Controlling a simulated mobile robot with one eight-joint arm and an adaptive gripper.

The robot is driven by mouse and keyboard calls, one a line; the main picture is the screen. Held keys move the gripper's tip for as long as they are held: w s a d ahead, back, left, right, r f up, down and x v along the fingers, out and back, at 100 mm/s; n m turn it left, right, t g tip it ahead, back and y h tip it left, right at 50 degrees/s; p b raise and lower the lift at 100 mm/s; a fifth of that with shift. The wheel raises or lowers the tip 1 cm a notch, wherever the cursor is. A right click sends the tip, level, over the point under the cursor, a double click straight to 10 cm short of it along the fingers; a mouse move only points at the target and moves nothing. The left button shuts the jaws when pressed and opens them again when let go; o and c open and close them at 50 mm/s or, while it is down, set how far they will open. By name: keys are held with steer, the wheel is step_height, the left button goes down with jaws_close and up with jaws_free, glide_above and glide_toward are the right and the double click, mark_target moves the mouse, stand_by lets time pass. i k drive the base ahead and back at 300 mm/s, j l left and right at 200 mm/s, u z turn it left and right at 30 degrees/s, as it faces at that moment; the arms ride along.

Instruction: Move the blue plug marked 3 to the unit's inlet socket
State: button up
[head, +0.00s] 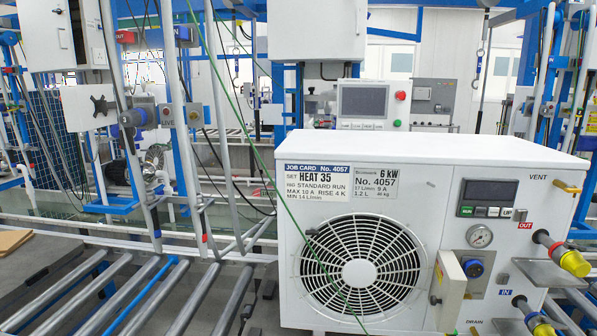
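The unit (430,200) is a white box with a front fan grille, standing at the right. Low on its right front is a round blue-and-dark socket fitting (474,269) beside a white box-like part (450,282); I cannot tell if this fitting is empty. My gripper is not in view.
A roller conveyor (130,295) fills the lower left. Yellow-ended hose couplings (575,263) stick out at the unit's right by OUT and IN. A thin green cable (237,105) hangs across the view in front of the unit. Blue posts and hoses crowd the left.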

mark_target(133, 117)
steer(key=u, duration=1.45)
